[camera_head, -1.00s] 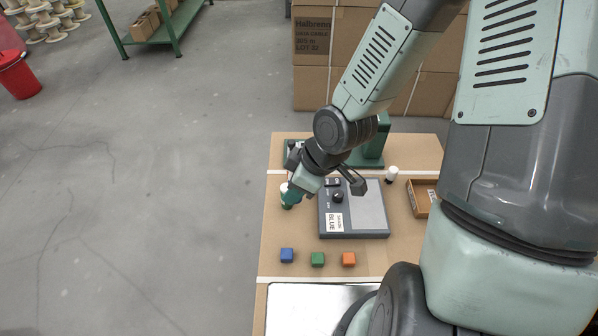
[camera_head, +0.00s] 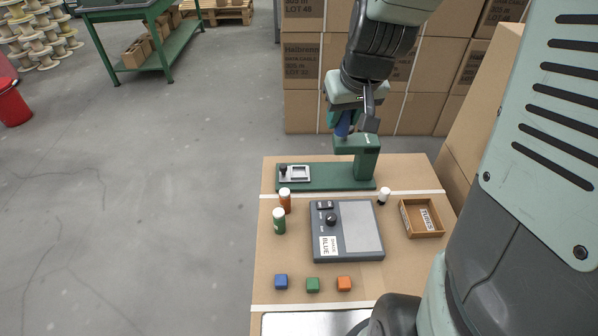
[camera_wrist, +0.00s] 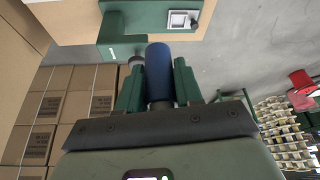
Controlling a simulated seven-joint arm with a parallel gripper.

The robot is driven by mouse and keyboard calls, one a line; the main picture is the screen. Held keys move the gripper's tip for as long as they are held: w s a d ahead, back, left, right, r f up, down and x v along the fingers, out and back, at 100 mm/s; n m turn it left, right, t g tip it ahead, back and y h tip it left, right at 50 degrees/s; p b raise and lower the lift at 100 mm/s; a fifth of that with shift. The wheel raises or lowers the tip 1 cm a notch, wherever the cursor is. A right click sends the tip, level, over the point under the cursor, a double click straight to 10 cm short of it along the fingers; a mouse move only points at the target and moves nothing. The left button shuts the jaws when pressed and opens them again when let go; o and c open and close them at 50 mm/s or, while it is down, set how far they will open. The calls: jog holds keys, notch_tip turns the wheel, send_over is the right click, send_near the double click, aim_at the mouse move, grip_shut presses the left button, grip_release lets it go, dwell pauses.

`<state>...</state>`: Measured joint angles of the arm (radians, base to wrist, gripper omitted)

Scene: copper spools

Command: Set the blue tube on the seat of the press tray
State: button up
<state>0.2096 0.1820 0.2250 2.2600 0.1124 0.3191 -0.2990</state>
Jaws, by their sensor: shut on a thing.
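My gripper (camera_head: 351,120) is shut on the blue tube (camera_head: 343,124) and holds it in the air by the green press (camera_head: 366,158), at the back of the table. In the wrist view the blue tube (camera_wrist: 159,68) stands out between the two fingers of my gripper (camera_wrist: 158,85). The press tray has a pale square seat (camera_head: 299,173) with a dark knob (camera_head: 283,169) beside it, at the left end of the green base. The seat (camera_wrist: 183,20) is empty and shows beyond the tube in the wrist view. The tube's lower end is partly hidden in the head view.
Blue, green and orange cubes lie in front. Cartons stand behind.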

jog(key=w+r+m, duration=0.1)
jog(key=w+r, duration=0.1)
jog(key=n, duration=0.1)
send_over(297, 169)
jog(key=s, duration=0.2)
notch_tip(297, 169, down, 17)
jog(key=f, duration=0.5)
jog(key=shift+d+f, duration=0.35)
jog(key=shift+f, duration=0.05)
jog(key=shift+w+f, duration=0.1)
jog(key=shift+f, duration=2)
